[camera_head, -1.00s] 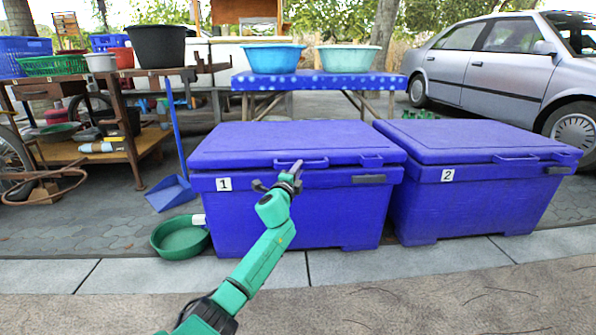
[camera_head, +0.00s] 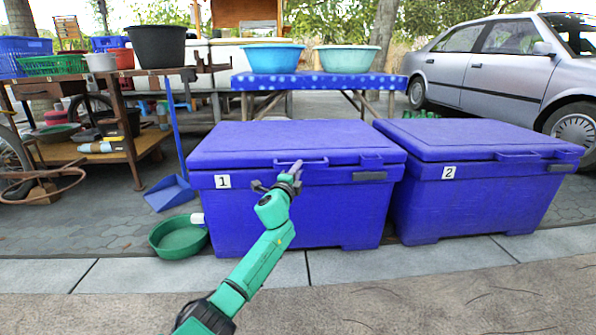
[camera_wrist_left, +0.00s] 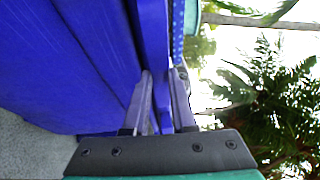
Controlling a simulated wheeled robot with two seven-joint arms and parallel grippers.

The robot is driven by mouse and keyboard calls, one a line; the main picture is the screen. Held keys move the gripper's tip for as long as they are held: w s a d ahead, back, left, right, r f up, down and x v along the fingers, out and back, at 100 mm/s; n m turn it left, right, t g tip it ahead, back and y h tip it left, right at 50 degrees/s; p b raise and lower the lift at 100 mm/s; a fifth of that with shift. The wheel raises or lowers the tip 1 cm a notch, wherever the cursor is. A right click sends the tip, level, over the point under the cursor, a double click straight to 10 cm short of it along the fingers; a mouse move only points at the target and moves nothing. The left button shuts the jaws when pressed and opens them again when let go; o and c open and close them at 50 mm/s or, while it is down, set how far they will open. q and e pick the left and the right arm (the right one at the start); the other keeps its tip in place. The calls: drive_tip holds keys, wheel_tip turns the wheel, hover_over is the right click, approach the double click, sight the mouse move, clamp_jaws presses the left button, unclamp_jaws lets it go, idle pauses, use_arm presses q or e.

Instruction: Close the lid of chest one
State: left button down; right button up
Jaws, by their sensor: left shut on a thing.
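Chest one (camera_head: 290,215) is a blue box with a white label "1", standing on the paving in the head view. Its lid (camera_head: 290,140) lies down over the box; I cannot tell whether it is fully seated. A loop handle (camera_head: 315,162) runs along the lid's front edge. My left gripper (camera_head: 293,172) is at the left part of this handle and is shut on it. My right gripper is in no view.
Chest two (camera_head: 470,200), with its lid down, stands close on the right. A green basin (camera_head: 180,240) and a blue dustpan (camera_head: 170,193) lie left of chest one. A blue table (camera_head: 320,82) with basins stands behind. The pavement in front is clear.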

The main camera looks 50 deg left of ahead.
use_arm(q)
drive_tip(key=shift+f, duration=0.85)
drive_tip(key=c, duration=1.2)
unclamp_jaws()
drive_tip(key=o, duration=0.5)
drive_tip(key=shift+f, duration=0.15)
drive_tip(key=shift+c, duration=0.2)
drive_tip(key=shift+r, duration=0.35)
